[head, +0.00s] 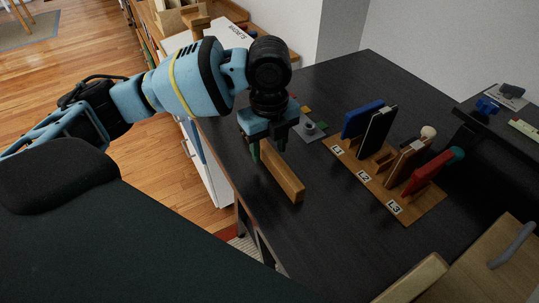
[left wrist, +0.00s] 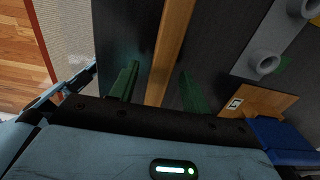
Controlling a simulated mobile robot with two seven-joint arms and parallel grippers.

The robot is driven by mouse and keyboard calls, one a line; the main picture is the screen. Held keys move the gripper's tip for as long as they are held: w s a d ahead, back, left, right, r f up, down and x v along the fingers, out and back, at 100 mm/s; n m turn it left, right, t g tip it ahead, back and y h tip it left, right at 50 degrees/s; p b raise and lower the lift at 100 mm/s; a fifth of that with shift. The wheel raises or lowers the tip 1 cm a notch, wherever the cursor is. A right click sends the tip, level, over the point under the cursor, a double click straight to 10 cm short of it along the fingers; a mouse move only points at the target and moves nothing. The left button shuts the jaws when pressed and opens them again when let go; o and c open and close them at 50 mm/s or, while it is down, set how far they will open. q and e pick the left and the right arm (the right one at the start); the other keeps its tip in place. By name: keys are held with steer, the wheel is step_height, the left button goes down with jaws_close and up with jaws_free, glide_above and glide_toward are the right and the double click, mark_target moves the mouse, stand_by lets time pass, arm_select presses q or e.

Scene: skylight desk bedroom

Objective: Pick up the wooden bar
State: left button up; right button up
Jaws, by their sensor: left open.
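The wooden bar (head: 283,178) lies on the black desk near its left edge in the head view. It also shows in the left wrist view as a long light-brown strip (left wrist: 170,45). My left gripper (head: 268,148) points down at the bar's far end. Its two green fingers (left wrist: 158,88) are apart, one on each side of the bar in the left wrist view. I cannot tell whether they touch it. The far end of the bar is partly hidden by the gripper in the head view. My right gripper is not in view.
A wooden rack (head: 408,208) labelled L1, L2, L3 holds blue, black, brown and red items to the right. A grey plate with a round knob (head: 309,128) lies behind the bar. The black desk (head: 310,250) is clear in front of the bar.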

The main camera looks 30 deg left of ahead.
arm_select(q)
steer(key=shift+f, duration=0.9)
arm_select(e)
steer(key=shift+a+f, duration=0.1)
arm_select(q)
jaws_close()
steer(key=shift+r, duration=0.1)
